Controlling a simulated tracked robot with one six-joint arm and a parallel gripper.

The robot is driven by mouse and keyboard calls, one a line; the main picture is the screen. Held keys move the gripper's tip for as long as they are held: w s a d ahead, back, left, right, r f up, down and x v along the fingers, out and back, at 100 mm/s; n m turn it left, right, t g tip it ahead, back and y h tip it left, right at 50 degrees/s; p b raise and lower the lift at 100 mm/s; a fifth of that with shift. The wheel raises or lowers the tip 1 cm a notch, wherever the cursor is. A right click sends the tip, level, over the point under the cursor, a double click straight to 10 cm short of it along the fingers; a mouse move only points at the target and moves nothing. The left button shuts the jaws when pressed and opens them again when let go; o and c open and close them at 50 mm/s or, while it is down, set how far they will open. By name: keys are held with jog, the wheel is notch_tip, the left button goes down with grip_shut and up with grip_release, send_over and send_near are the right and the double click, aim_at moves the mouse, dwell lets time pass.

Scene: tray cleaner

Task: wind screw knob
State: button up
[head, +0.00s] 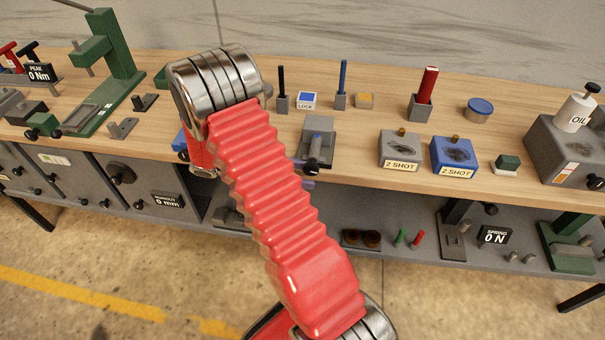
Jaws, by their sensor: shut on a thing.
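My red ribbed arm (280,200) rises from the bottom and crosses the middle of the head view to a metal joint (215,85) over the bench. A red link continues down behind that joint at the bench's front edge. My gripper and anything in it are hidden behind the arm. A grey fixture (320,135) right of the arm has a black knob (313,165) at its front. I cannot tell which knob is the screw knob. Blue parts show beside the arm, mostly hidden.
The wooden bench (370,180) also holds two "2 SHOT" blocks, grey (399,145) and blue (438,150), a red-handled tool (428,82) in a holder, and an oil bottle (575,110) at right. A lower shelf (400,250) carries small parts. Floor is clear in front.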

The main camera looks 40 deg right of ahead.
notch_tip(320, 180, up, 10)
dwell(0.6)
